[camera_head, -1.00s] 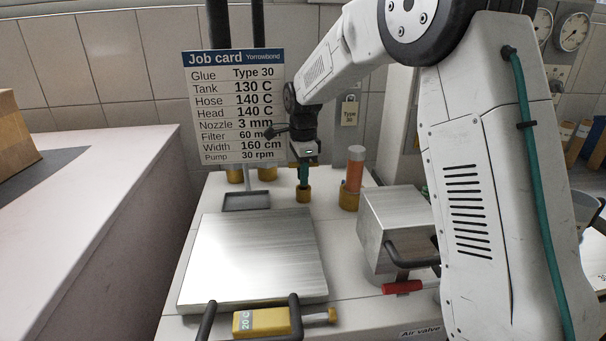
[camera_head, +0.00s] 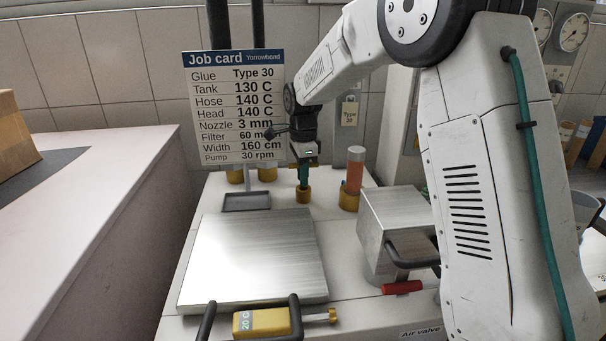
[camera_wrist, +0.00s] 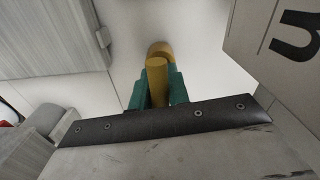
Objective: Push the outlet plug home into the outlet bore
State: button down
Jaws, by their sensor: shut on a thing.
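My gripper (camera_head: 303,179) points down over the bench top, its green fingers just above a short brass outlet fitting (camera_head: 303,196). In the wrist view, the green fingers of my gripper (camera_wrist: 157,88) are shut on a brass outlet plug (camera_wrist: 157,75), a plain round piece. The rim of the brass fitting (camera_wrist: 161,47) shows just beyond the plug's end. The plug is in line with the fitting or close to it. The bore is hidden, so I cannot tell how deep the plug sits. In the head view the fingers hide most of the plug.
A job card (camera_head: 233,105) stands behind, to the left. An orange cylinder with a grey top (camera_head: 354,170) stands close on the right. A small grey tray (camera_head: 246,201) lies to the left. A metal plate (camera_head: 254,258) and a metal box (camera_head: 392,228) are nearer.

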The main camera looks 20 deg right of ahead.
jog(key=shift+f, duration=0.75)
jog(key=c, duration=1.3)
grip_release()
jog(key=shift+o, duration=0.2)
notch_tip(320, 180, up, 8)
jog(key=shift+f, duration=0.15)
jog(key=shift+d, duration=0.1)
